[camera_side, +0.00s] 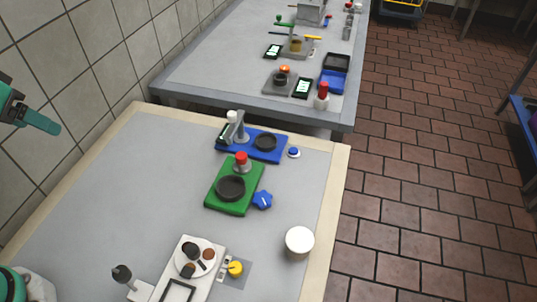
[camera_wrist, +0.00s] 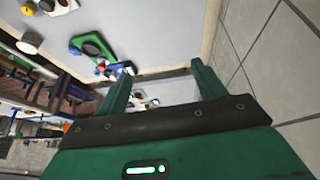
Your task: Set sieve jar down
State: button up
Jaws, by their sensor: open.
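My gripper (camera_side: 52,127) is at the left edge of the side view, raised beside the tiled wall and away from the objects on the table. In the wrist view, its two green fingers (camera_wrist: 161,68) are spread wide with nothing between them. A small jar with a red top (camera_side: 241,160) stands upright at the back of a green board (camera_side: 218,203), behind a round dark dish (camera_side: 231,188). A white-topped round container (camera_side: 299,241) stands at the table's right side. I cannot tell for sure which one is the sieve jar.
A blue board (camera_side: 227,149) with a grey stand and dark dish lies behind the green one. A blue knob (camera_side: 262,200) sits beside the green board. A white tray (camera_side: 203,244) with a plate and a yellow knob (camera_side: 235,268) are in front. The table's left half is clear.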

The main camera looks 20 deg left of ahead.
jog(key=shift+t+y, duration=0.3)
jog(key=shift+s+a+f, duration=0.45)
jog(key=shift+s+a, duration=0.2)
jog(key=shift+s, duration=0.15)
jog(key=shift+s+a+f, duration=0.45)
jog(key=shift+s+a, duration=0.15)
jog(key=shift+s, duration=0.15)
